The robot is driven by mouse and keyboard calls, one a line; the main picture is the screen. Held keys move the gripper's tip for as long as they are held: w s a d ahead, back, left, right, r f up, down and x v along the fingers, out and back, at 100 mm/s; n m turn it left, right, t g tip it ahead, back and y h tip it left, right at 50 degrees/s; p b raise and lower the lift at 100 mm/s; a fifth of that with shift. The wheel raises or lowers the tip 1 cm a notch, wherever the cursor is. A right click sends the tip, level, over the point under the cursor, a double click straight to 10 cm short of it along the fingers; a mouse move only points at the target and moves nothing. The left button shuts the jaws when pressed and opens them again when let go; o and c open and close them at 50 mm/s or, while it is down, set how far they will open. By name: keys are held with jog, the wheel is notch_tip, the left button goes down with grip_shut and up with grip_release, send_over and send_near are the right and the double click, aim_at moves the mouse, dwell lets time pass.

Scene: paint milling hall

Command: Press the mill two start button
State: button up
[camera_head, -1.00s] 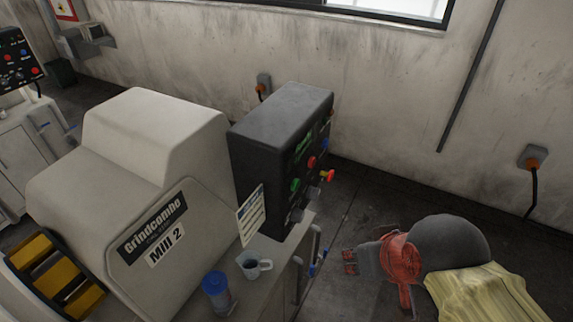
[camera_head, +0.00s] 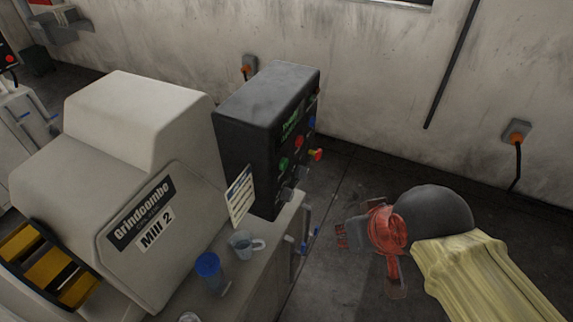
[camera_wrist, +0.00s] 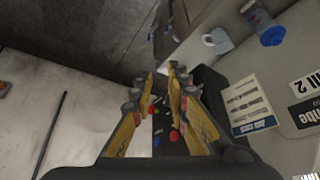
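The Mill 2 machine (camera_head: 120,150) is a pale housing with a "Grindcombe Mill 2" label. Its black control box (camera_head: 255,115) stands at its right, the button face turned right. On that face are a green button (camera_head: 283,163), a red button (camera_head: 299,142), a blue button (camera_head: 311,124) and a protruding red knob (camera_head: 317,155). The button labels are too small to read. My gripper (camera_head: 341,235) is to the right of and below the panel, apart from it. In the wrist view my gripper (camera_wrist: 162,76) is open and empty, with red buttons (camera_wrist: 174,136) showing between its fingers.
A grey mug (camera_head: 243,244) and a blue-lidded container (camera_head: 208,265) stand on the bench in front of the box. A white card (camera_head: 240,197) is by the box's near side. Open floor (camera_head: 345,185) lies right of the panel. A wall socket (camera_head: 516,131) is far right.

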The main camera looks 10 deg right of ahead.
grip_shut()
dwell(0.5)
dwell(0.7)
